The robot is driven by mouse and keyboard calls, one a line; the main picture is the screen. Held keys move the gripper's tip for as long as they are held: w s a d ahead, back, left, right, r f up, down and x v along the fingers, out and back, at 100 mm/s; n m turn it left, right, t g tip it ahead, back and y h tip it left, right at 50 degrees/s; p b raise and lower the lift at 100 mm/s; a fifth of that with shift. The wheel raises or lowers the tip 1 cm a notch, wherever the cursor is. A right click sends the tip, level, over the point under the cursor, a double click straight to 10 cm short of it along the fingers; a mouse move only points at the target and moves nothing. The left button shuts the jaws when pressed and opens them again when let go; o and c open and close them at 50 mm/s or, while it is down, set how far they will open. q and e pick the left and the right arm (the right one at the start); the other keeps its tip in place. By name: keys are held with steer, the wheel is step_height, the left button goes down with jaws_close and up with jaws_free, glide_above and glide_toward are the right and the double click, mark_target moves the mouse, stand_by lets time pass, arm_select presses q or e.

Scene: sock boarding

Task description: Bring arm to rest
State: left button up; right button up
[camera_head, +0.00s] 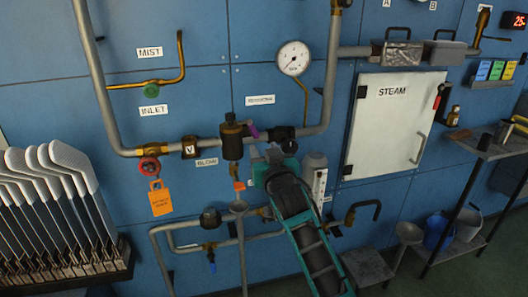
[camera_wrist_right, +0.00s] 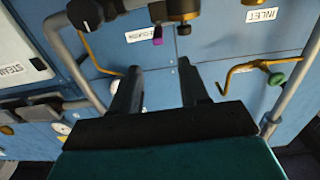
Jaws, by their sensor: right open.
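My right arm comes in from the bottom of the head view, and its gripper (camera_head: 274,156) is in front of the pipework, just below and right of a brown cylindrical fitting (camera_head: 232,139). In the right wrist view the two dark fingers of the right gripper (camera_wrist_right: 159,82) stand apart with nothing between them. A purple-tipped lever (camera_head: 252,130) is close above the gripper in the head view. It also shows beyond the fingertips in the wrist view (camera_wrist_right: 157,37). I cannot tell whether the gripper touches any fitting. My left gripper is not in view.
A pressure gauge (camera_head: 293,58) and a steam door (camera_head: 396,123) are on the blue wall. A red valve wheel (camera_head: 149,166) with an orange tag (camera_head: 161,198) is at left. Sock boards (camera_head: 72,164) stand in a rack at far left. A shelf stand (camera_head: 491,147) is at right.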

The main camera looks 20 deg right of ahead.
stand_by(0.4)
steer(key=s+f+n+g+y, duration=0.1)
steer(key=s+f+g, duration=0.2)
steer(key=s+f, duration=1.1)
steer(key=s+a+f+n+g+y, duration=0.1)
steer(key=s+f+g, duration=0.3)
steer(key=s+f, duration=1)
steer(key=s+n+y, duration=0.1)
steer(key=s, duration=0.3)
steer(key=shift+s, duration=0.4)
steer(key=shift+a, duration=0.1)
